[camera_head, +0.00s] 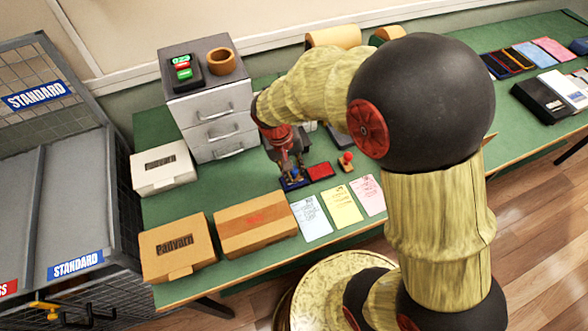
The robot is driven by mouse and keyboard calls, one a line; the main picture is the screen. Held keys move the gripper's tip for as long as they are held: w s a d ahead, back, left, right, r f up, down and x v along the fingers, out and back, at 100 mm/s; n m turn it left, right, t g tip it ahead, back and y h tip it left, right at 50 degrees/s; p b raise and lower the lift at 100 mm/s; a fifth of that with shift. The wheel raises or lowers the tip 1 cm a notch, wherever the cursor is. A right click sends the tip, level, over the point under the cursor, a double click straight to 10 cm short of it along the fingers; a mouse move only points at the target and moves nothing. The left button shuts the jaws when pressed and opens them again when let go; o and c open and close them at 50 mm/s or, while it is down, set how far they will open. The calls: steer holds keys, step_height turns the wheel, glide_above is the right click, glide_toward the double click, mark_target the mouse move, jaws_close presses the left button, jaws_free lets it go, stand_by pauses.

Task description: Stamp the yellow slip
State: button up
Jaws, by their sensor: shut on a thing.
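The yellow slip (342,206) lies flat on the green table, between a pale blue-white slip (311,219) and a pink slip (369,195). My gripper (294,171) is low over the blue ink pad (290,185), left of and behind the slips. It is shut on what looks like a blue stamp, mostly hidden by the fingers; I cannot tell whether the stamp touches the pad. A red ink pad (320,171) lies just to the right. A stamp with a red knob (347,158) stands right of that pad.
Two brown boxes (255,224) (178,249) and a white box (163,169) stand left of the slips. My arm hides part of the table at right.

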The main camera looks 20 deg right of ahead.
stand_by(0.3)
steer(key=shift+r+p, duration=2.75)
steer(key=shift+r, duration=0.75)
steer(key=shift+f, duration=0.1)
